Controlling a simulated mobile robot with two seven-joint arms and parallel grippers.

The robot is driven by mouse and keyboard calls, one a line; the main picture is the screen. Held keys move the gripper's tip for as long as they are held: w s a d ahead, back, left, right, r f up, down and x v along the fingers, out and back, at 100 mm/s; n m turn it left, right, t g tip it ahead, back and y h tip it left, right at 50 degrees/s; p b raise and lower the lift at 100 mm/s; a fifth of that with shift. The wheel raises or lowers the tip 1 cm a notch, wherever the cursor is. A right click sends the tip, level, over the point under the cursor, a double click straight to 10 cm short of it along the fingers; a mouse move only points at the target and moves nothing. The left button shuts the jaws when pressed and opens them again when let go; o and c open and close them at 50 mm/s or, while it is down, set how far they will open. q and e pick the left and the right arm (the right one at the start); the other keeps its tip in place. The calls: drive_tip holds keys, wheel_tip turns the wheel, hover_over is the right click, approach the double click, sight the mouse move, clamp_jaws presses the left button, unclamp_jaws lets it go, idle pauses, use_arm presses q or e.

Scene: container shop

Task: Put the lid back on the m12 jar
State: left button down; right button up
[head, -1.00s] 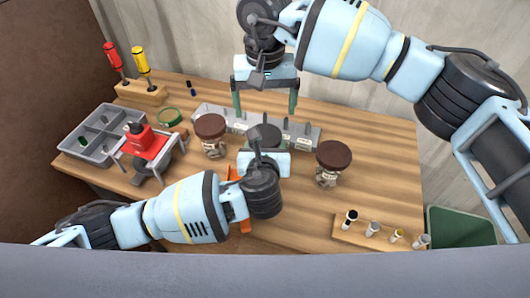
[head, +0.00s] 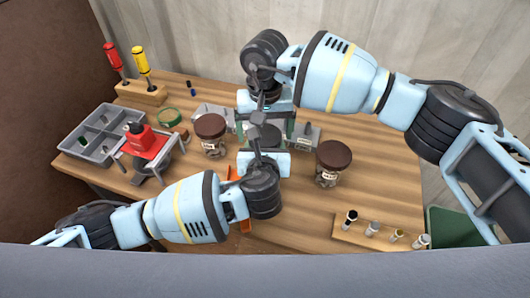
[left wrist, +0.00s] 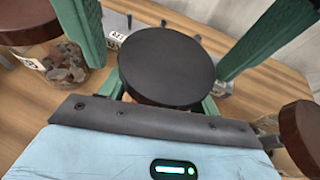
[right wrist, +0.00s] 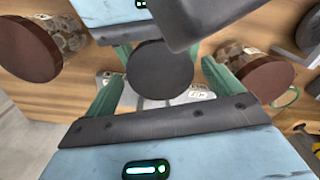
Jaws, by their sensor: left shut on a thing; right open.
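A round dark lid (head: 264,134) lies level between my two grippers. It fills the middle of the left wrist view (left wrist: 167,65) and the right wrist view (right wrist: 160,69). The jar under it is hidden, so I cannot tell whether the lid is seated, and I can read no m12 label. My left gripper (head: 264,146) is shut on what is below the lid, apparently the jar; its green fingers show at the lid's sides. My right gripper (head: 265,124) is open, coming from behind, with its fingers apart on either side of the lid, not visibly touching it.
Jars with brown lids stand left (head: 211,138) and right (head: 330,165) of the grippers. A grey rack (head: 305,137) is behind. A red device (head: 147,143) and grey tray (head: 101,138) are left.

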drive_tip(key=c, duration=1)
drive_tip(key=shift+m, duration=1.6)
drive_tip(key=o, duration=1.1)
drive_tip(key=shift+c, duration=0.2)
drive_tip(key=shift+r, duration=0.15)
drive_tip(key=shift+r, duration=2.15)
drive_tip(key=shift+c, duration=0.3)
